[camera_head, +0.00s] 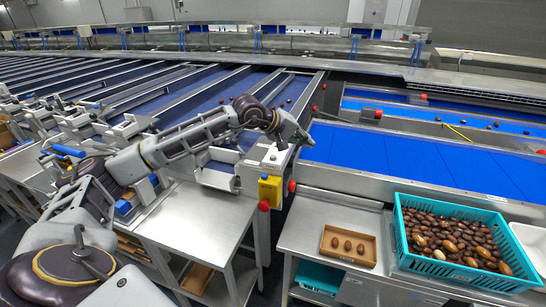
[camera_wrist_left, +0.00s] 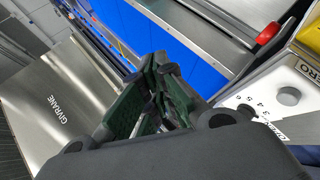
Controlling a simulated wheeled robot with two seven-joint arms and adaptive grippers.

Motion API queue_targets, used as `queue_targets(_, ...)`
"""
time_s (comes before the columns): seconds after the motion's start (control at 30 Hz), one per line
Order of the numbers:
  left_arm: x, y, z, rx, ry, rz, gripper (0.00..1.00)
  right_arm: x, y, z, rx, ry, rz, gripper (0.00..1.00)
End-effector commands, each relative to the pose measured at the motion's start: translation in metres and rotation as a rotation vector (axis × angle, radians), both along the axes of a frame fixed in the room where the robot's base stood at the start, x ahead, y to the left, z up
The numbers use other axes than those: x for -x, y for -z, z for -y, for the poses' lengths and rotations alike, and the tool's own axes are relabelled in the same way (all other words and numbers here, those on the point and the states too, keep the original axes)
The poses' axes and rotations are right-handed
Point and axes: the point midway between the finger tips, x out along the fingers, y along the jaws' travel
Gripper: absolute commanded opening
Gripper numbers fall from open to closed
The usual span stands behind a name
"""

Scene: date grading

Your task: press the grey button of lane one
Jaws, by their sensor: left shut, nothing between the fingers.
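My left gripper (camera_head: 306,140) reaches in from the left in the head view, over the front end of the lane beside the blue belt. It is shut and empty; its green-padded fingers (camera_wrist_left: 160,75) meet in the wrist view. The round grey button (camera_wrist_left: 289,96) sits on a pale control panel (camera_wrist_left: 268,108) beside a numbered dial, to the right of the fingers and apart from them. In the head view the panel (camera_head: 272,158) is just below the gripper; the button is too small there to tell clearly. My right gripper is not in view.
A yellow box (camera_head: 270,190) and red knobs (camera_head: 264,206) are fixed close to the panel. A steel table (camera_head: 200,225) stands to the left. On the right are a small tray (camera_head: 349,262) with dates and a full turquoise crate (camera_head: 440,268).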

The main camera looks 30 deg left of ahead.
Motion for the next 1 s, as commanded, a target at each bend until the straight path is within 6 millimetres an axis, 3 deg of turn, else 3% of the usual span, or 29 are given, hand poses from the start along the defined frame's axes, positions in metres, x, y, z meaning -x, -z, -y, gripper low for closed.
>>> queue_targets(0.3, -0.006, -0.014, -0.088, -0.324, -0.064, 0.013, 0.0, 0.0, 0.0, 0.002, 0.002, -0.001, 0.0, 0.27)
queue_targets(0.5, -0.004, -0.021, -0.123, -0.44, -0.093, 0.004, 0.0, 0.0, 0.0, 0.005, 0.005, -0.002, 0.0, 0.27)
queue_targets(0.67, -0.003, -0.023, -0.133, -0.473, -0.102, -0.001, 0.0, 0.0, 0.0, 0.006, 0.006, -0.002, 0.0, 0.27)
queue_targets(1.0, -0.003, -0.023, -0.133, -0.475, -0.102, -0.001, 0.0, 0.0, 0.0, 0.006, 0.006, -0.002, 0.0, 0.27)
